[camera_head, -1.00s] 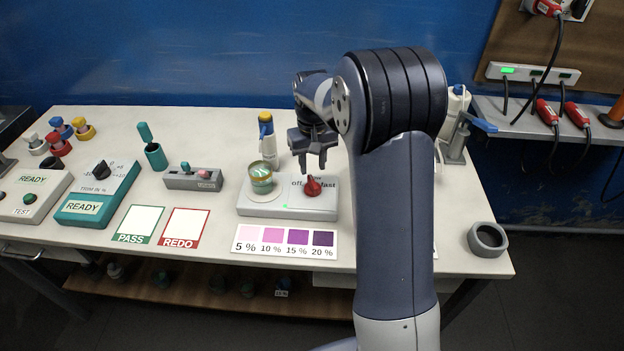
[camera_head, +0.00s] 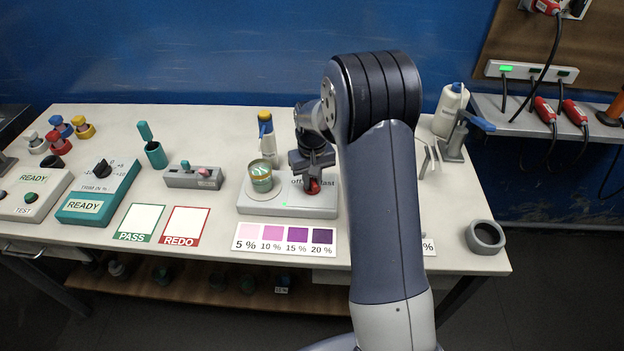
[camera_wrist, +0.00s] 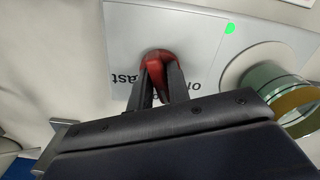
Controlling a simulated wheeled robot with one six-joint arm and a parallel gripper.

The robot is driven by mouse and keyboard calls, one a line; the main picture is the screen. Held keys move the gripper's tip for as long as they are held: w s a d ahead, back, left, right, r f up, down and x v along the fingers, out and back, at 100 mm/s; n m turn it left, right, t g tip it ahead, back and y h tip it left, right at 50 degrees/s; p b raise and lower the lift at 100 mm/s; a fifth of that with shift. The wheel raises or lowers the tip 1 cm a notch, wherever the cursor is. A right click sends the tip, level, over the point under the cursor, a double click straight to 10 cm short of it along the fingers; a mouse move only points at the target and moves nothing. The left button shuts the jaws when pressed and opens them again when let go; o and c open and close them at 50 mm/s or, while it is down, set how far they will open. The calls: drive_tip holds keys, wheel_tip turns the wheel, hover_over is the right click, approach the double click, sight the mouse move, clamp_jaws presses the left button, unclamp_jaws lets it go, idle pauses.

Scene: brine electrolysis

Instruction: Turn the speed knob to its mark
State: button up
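The red speed knob (camera_head: 313,188) sits on the right part of a pale grey stirrer unit (camera_head: 264,209). Lettering around it reads "off" and "fast", partly covered. My gripper (camera_head: 312,181) is down at the knob from above, its fingers pointing down. In the wrist view the two dark fingers (camera_wrist: 160,78) stand close together on either side of the red knob's ridge (camera_wrist: 157,57) and appear shut on it. The knob's pointer and its exact setting are hidden by the fingers.
A glass beaker (camera_head: 261,178) with greenish contents stands on the unit's round plate, close left of my gripper. A green light (camera_wrist: 229,28) glows on the unit. A colour strip (camera_head: 284,239) lies in front. A blue-and-yellow topped bottle (camera_head: 266,133) stands behind.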

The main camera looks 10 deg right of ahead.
clamp_jaws()
drive_tip(key=shift+f+m+b, duration=0.1)
drive_tip(key=shift+m+b, duration=0.35)
drive_tip(key=shift+m, duration=1.95)
drive_tip(key=shift+o, duration=2)
unclamp_jaws()
